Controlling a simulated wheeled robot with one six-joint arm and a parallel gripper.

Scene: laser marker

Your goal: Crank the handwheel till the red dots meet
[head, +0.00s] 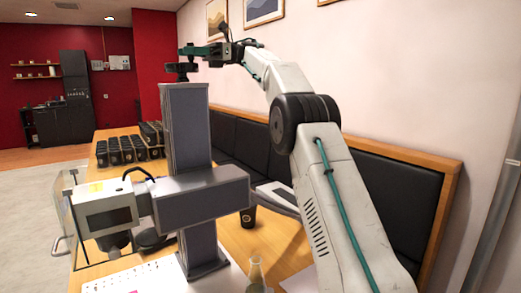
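The laser marker has a grey upright column (187,130), a grey side arm (203,197) and a white head (104,210) pointing down at the left. The dark handwheel (181,68) sits on top of the column. My gripper (188,50) is at the handwheel, just above its rim. It looks close to or touching the wheel, but its fingers are too small to tell whether they are open or shut on it. A white perforated bed (140,279) lies under the head. I cannot make out the red dots.
A clear panel with a handle (62,245) stands at the left of the machine. One black cup (248,217) and a glass flask (256,275) stand to the right. A dark padded bench (395,195) runs along the wall.

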